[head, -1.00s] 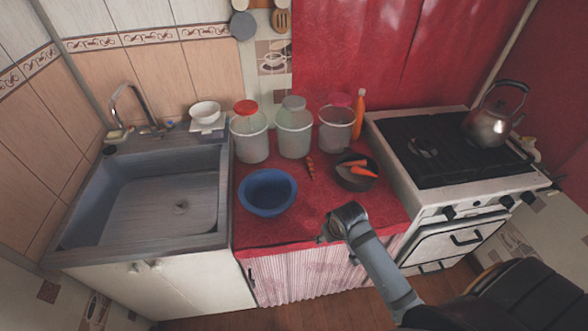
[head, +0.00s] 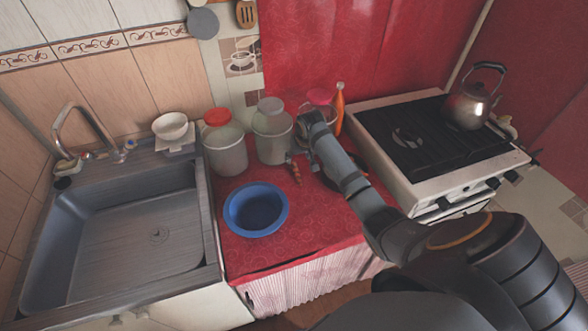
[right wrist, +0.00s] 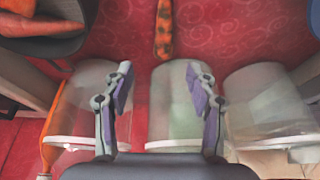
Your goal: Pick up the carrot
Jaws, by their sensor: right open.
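A carrot (head: 295,171) with dark mottled patches lies on the red cloth, in front of the jars. It also shows at the top middle of the right wrist view (right wrist: 163,30), partly cut off by the edge. My right gripper (right wrist: 159,88) is open and empty, its two fingers apart with the carrot beyond them, roughly in line with the gap. In the head view my right gripper (head: 301,150) hangs just behind and right of the carrot. More carrots (right wrist: 33,47) lie in a dark bowl (right wrist: 40,20); my arm mostly hides that bowl in the head view. My left gripper is not in view.
A blue bowl (head: 240,225) stands left of the carrot. Several lidded jars, such as the red-lidded one (head: 226,152), and an orange bottle (head: 339,112) line the back. The sink (head: 135,235) is left, the stove (head: 420,145) right.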

